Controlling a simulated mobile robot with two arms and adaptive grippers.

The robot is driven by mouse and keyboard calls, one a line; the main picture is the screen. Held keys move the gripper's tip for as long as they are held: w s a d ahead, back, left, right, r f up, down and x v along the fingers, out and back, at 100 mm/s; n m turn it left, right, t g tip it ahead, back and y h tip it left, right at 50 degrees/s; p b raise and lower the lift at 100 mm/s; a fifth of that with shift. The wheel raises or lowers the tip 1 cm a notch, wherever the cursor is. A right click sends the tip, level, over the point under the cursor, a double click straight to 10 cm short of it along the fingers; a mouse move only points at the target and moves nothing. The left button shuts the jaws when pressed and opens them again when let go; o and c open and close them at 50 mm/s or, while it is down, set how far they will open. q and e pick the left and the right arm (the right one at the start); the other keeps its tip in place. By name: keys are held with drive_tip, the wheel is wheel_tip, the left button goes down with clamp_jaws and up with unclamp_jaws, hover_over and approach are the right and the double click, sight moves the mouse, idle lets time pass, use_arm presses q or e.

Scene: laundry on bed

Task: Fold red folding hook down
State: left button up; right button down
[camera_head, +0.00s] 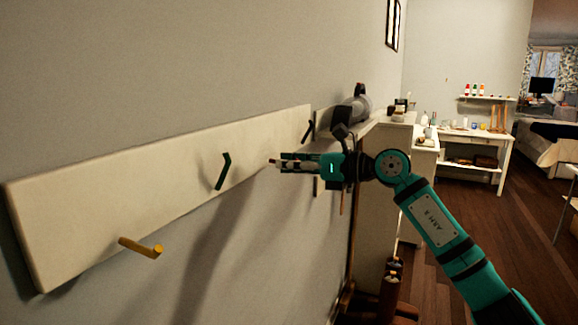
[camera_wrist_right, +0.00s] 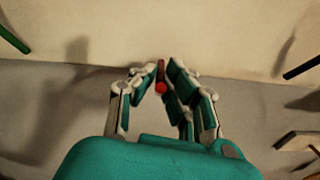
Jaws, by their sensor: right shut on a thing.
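The red folding hook (camera_wrist_right: 161,86) shows in the right wrist view between my fingertips, its round red end facing the camera. It is on the pale wall board (camera_head: 90,205), and its base is partly hidden by the fingers. My right gripper (camera_head: 275,163) reaches in from the right at the board in the head view; it also shows in the right wrist view (camera_wrist_right: 162,75), shut on the red hook. In the head view the hook is hidden by the fingers. My left gripper is not in view.
On the board, a yellow hook (camera_head: 140,247) sticks out at lower left, a green hook (camera_head: 223,171) is left of my gripper, and a black hook (camera_head: 307,131) is beyond it. A white cabinet (camera_head: 385,190) and a table (camera_head: 480,140) stand farther right.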

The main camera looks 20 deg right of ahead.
drive_tip(key=c, duration=1.4)
unclamp_jaws()
drive_tip(key=shift+d, duration=0.1)
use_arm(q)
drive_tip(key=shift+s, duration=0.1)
use_arm(e)
drive_tip(key=v, duration=1.2)
drive_tip(key=shift+f, duration=0.1)
